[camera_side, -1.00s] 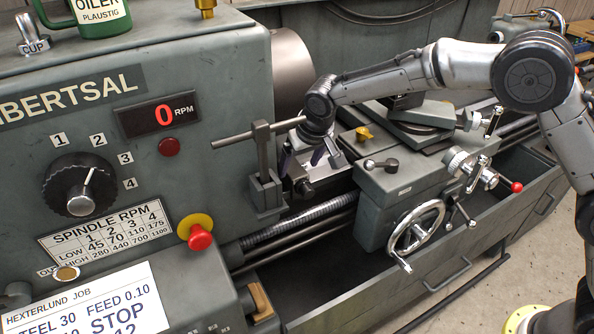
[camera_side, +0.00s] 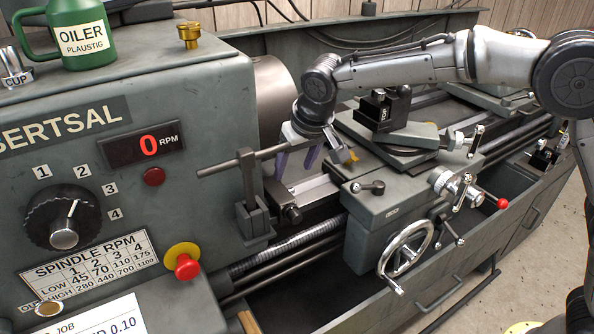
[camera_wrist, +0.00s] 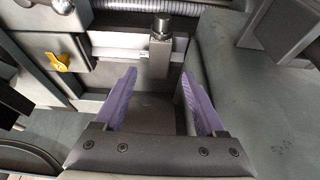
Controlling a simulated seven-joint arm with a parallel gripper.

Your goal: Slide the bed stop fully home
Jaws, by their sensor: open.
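The grey block with a black knob (camera_wrist: 160,50) looks like the bed stop. It sits against a pale rail in the wrist view, beyond my fingertips and roughly in line with the gap between them. In the side view what seems the same block (camera_side: 291,213) is at the near end of the pale rail. My gripper (camera_side: 298,166) is above the bed, between the chuck and the carriage, with its purple fingers pointing down. In the wrist view my gripper (camera_wrist: 157,82) is open, with nothing between the fingers. Whether a fingertip touches anything is unclear.
An upright bracket with a long rod (camera_side: 240,161) stands left of my gripper. The carriage with its handwheel (camera_side: 405,247) is to the right, with a yellow lever (camera_wrist: 58,62) on it. The chuck (camera_side: 272,100) is behind. The red emergency button (camera_side: 187,267) is at front left.

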